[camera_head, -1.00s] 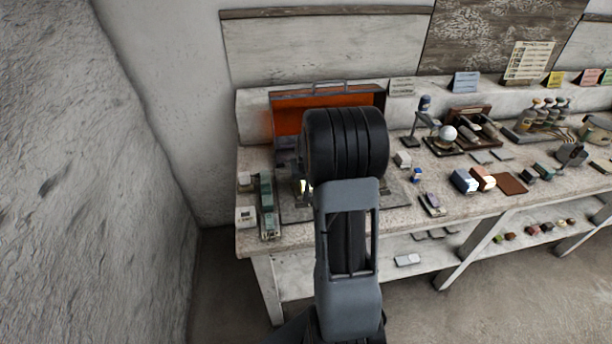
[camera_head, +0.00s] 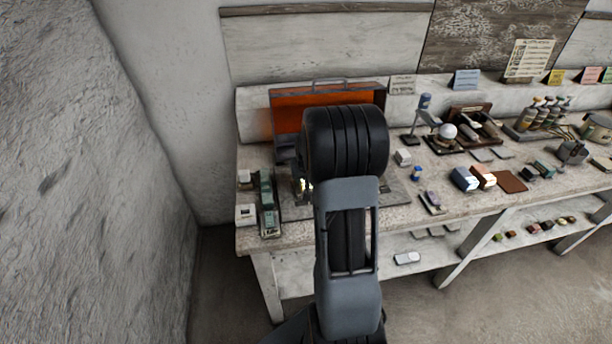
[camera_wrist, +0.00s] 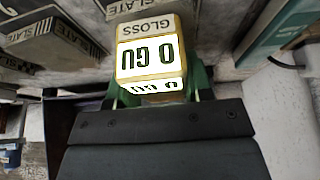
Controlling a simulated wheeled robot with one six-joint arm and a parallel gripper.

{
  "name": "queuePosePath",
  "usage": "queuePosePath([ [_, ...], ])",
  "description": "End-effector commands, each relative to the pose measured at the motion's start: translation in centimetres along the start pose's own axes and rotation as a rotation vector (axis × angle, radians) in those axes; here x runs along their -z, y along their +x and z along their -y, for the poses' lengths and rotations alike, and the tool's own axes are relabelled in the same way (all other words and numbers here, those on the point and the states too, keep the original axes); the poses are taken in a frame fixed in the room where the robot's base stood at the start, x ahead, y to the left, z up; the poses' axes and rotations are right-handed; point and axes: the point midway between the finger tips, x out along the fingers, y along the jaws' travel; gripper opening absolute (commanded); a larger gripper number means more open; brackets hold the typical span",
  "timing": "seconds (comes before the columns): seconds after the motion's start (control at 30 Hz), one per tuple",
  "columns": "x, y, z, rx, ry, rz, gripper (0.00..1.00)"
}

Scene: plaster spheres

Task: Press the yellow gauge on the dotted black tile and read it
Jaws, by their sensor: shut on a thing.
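The yellow gauge (camera_wrist: 150,52) is in the wrist view, with a pale tan-yellow body. Its top is marked GLOSS, and a lit white display reads 0 GU, upside down in the picture. My gripper (camera_wrist: 155,92) is shut on it, with green finger parts beside and below it. In the head view my own arm hides most of the gripper; a small bright bit shows left of the arm. I cannot make out the dotted black tile, or whether the gauge touches anything below.
An open orange-lined case (camera_head: 290,115) stands behind my arm. A long green instrument (camera_head: 267,205) and a white box (camera_head: 245,214) are to its left. Other tools crowd the bench (camera_head: 400,215) rightward.

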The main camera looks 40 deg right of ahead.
Motion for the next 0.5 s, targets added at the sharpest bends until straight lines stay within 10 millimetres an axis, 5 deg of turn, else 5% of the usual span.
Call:
queuePosePath([
  [0.5,-0.24,0.62,-0.02,0.000,0.000,-0.001,0.28],
])
